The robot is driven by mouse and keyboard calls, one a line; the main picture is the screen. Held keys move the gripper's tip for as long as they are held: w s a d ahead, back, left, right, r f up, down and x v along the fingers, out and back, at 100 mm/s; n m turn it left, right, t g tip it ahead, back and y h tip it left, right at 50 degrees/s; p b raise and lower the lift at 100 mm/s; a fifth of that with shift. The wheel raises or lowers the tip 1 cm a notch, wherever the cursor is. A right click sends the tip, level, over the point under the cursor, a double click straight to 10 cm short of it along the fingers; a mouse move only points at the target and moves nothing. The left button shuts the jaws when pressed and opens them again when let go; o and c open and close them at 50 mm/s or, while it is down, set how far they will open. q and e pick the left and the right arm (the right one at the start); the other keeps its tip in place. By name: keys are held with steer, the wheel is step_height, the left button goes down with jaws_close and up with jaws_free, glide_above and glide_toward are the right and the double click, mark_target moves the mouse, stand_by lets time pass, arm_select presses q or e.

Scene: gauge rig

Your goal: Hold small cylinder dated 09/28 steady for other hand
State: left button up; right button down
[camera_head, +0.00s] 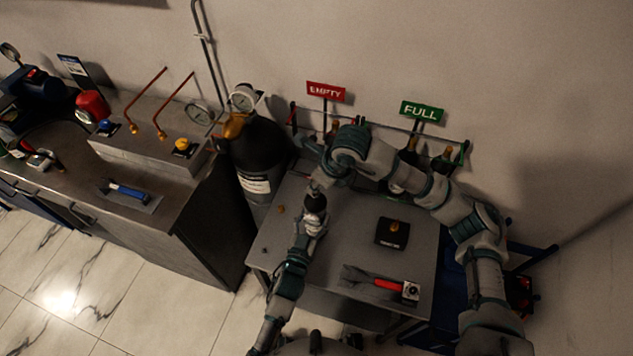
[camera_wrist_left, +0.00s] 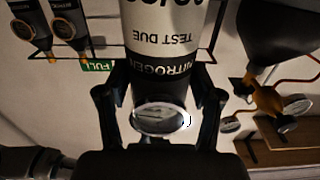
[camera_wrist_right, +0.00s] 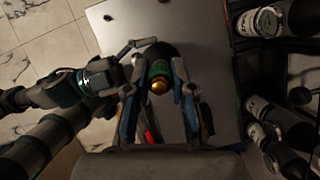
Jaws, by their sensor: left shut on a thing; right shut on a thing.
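A small dark cylinder (camera_head: 315,203) is held above the grey table. In the left wrist view the cylinder (camera_wrist_left: 165,40) has a pale label reading TEST DUE and NITROGEN, upside down; its date is cut off by the frame edge. My left gripper (camera_head: 314,222) is shut on its body, with fingers on both sides (camera_wrist_left: 160,105). My right gripper (camera_head: 318,184) is at the cylinder's top end. In the right wrist view, its fingers (camera_wrist_right: 159,90) flank the green collar and brass top (camera_wrist_right: 160,80); exact finger contact is hard to see.
On the table (camera_head: 350,235) lie a black pad (camera_head: 392,232) with a brass piece and a red-handled tool (camera_head: 388,284). A rack with EMPTY (camera_head: 326,92) and FULL (camera_head: 422,111) signs holds cylinders behind. A large black cylinder (camera_head: 255,150) stands left, beside the workbench (camera_head: 190,215).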

steer(key=shift+w+d+r, duration=0.1)
steer(key=shift+w+r, duration=0.05)
steer(key=shift+w, duration=0.05)
steer(key=shift+r, duration=0.2)
steer(key=shift+s+r, duration=0.15)
steer(key=shift+r, duration=2.15)
arm_select(q)
steer(key=o, duration=1.5)
steer(key=shift+c, duration=0.2)
steer(key=v, duration=1.2)
steer(key=shift+r, duration=0.1)
arm_select(e)
steer(key=shift+r, duration=0.1)
